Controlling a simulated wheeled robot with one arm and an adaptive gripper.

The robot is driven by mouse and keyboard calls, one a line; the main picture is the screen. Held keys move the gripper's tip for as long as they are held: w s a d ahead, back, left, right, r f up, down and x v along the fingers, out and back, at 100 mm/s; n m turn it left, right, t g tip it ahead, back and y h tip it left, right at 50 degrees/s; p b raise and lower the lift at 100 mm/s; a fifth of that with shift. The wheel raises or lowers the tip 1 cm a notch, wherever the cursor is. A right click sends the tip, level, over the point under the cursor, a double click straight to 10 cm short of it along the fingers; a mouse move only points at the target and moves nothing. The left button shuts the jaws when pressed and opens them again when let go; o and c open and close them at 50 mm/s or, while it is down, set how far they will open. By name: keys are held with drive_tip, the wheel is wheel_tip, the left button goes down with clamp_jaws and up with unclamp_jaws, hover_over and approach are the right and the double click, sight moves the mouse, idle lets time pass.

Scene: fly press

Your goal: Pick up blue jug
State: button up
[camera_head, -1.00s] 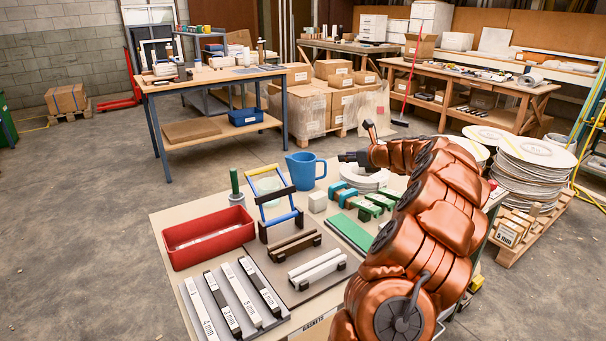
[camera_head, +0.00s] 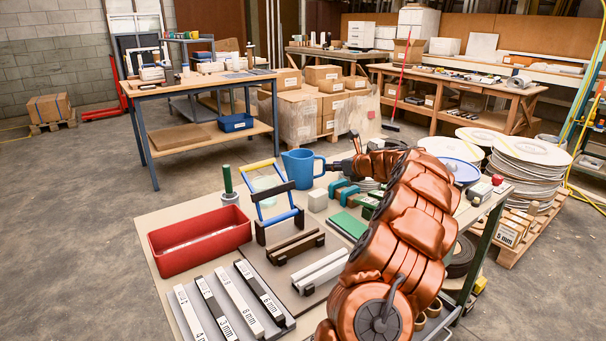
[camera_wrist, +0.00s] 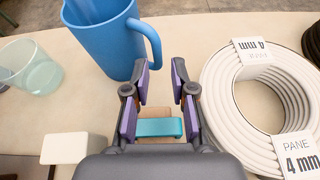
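The blue jug (camera_head: 299,168) stands upright at the back of the near work table, its handle to the right. In the wrist view the jug (camera_wrist: 104,42) is at the top, left of centre, with its handle curving down toward my fingers. My gripper (camera_wrist: 160,70) is open and empty, its fingertips close to the handle's lower end. I cannot tell whether the handle is between the tips or touching one. In the head view my gripper (camera_head: 331,166) is just right of the handle, partly hidden by my arm.
A clear cup (camera_wrist: 30,68) stands left of the jug. A white coil (camera_wrist: 222,98) lies right of my gripper. A white block (camera_wrist: 75,148) and a teal-topped block (camera_wrist: 160,127) are near my fingers. A red bin (camera_head: 200,240) sits at the table's left.

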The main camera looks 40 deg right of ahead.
sight(324, 172)
drive_tip(key=shift+b+x, duration=0.4)
drive_tip(key=shift+x, duration=2.35)
drive_tip(key=shift+a+r, duration=0.1)
drive_tip(key=shift+a, duration=0.05)
clamp_jaws()
